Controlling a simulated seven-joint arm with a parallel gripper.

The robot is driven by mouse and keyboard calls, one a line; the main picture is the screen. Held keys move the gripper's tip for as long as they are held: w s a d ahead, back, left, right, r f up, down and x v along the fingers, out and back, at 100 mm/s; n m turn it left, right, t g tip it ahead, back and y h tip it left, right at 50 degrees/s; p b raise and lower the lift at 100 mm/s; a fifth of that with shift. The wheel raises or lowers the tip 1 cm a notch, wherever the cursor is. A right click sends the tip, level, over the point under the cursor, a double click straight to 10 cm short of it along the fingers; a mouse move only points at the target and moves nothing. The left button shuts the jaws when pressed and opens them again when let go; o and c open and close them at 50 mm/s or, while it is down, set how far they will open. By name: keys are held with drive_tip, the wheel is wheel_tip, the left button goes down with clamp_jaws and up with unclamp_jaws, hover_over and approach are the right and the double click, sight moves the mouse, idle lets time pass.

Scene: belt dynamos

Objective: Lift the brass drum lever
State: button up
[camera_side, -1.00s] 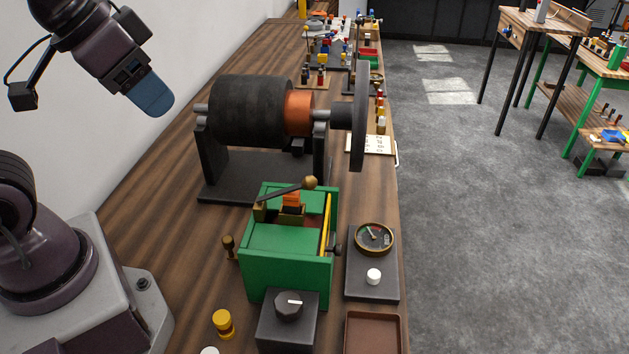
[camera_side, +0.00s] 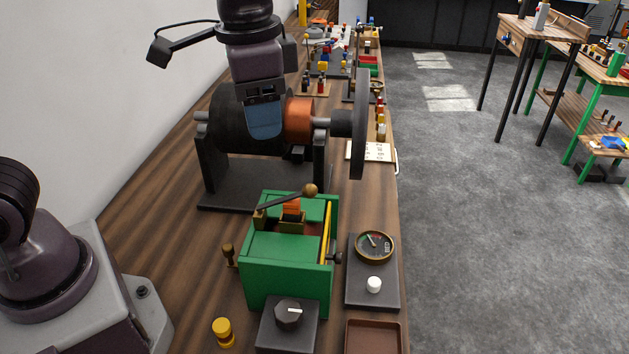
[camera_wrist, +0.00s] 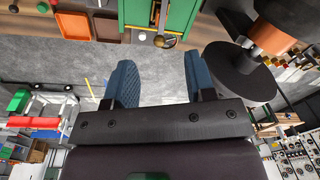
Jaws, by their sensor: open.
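The brass drum lever is a dark bar ending in a round brass knob (camera_side: 310,191), on top of the green box (camera_side: 285,252) in the side view. The lever slopes up to the right from a brass pivot block. In the wrist view the brass knob (camera_wrist: 169,42) shows at the top, beside the green box (camera_wrist: 184,12). My gripper (camera_side: 264,135) is above and behind the box in the side view, in front of the drum, apart from the lever. In the wrist view its two blue fingers (camera_wrist: 159,85) are spread with nothing between them.
A large black drum with an orange band (camera_side: 300,120) and a thin black wheel (camera_side: 359,125) stands behind the box. A round gauge (camera_side: 375,246) on a dark base is to the right. A black knob box (camera_side: 288,325), yellow terminal (camera_side: 223,332) and brown tray (camera_side: 373,337) are in front.

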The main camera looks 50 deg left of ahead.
sight(313, 185)
drive_tip(key=w+d+m+g+y, duration=0.3)
drive_tip(key=w+d+m+g, duration=0.1)
drive_tip(key=w+d+m, duration=0.4)
drive_tip(key=x, duration=0.4)
drive_tip(key=w+x, duration=0.1)
drive_tip(key=x, duration=0.4)
drive_tip(key=a+x, duration=0.1)
drive_tip(key=x, duration=0.3)
drive_tip(key=shift+w+a+f, duration=0.15)
drive_tip(key=shift+w+f, duration=0.1)
drive_tip(key=shift+f, duration=0.1)
clamp_jaws()
